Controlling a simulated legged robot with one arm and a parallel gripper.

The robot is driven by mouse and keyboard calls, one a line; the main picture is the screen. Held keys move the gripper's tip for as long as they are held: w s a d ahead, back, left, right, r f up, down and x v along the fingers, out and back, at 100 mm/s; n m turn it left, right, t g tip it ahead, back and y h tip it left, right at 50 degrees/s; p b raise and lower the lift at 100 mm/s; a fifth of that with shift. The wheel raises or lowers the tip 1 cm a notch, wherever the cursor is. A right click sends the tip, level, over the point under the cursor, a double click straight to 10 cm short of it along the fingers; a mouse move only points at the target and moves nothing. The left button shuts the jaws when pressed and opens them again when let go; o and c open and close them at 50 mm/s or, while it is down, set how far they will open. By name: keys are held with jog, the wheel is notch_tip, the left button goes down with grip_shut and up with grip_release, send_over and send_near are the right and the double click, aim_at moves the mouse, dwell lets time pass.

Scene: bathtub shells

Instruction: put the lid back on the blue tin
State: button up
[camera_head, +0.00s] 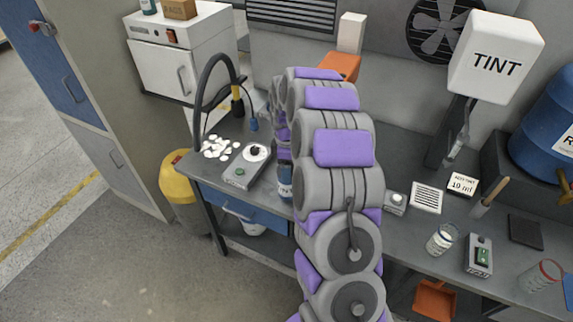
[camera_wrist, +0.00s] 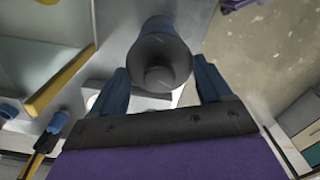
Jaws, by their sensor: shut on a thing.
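The blue tin (camera_head: 285,188), with a pale label, stands upright near the front edge of the bench, just left of my arm and partly hidden by it. My gripper (camera_wrist: 160,70) is above it. In the wrist view its two blue fingers flank a dark round lid with a raised knob (camera_wrist: 165,48), and they are shut on it. Blue side of the tin shows behind the lid (camera_wrist: 158,22). The lid looks in line with the tin, but I cannot tell whether it is seated or just above. In the head view my arm hides most of the gripper.
A grey control box with a dial (camera_head: 243,167) and scattered white pieces (camera_head: 218,147) lie left of the tin. A black curved hose (camera_head: 207,82) rises behind them. To the right are a glass jar (camera_head: 441,239), a switch box (camera_head: 478,256) and the TINT dispenser (camera_head: 497,62).

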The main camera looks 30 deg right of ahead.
jog(key=o, duration=1)
jog(key=shift+c, duration=0.2)
jog(key=shift+r+p, duration=1.5)
jog(key=shift+r, duration=2.05)
jog(key=shift+c, duration=0.2)
grip_shut()
jog(key=shift+f, duration=2.4)
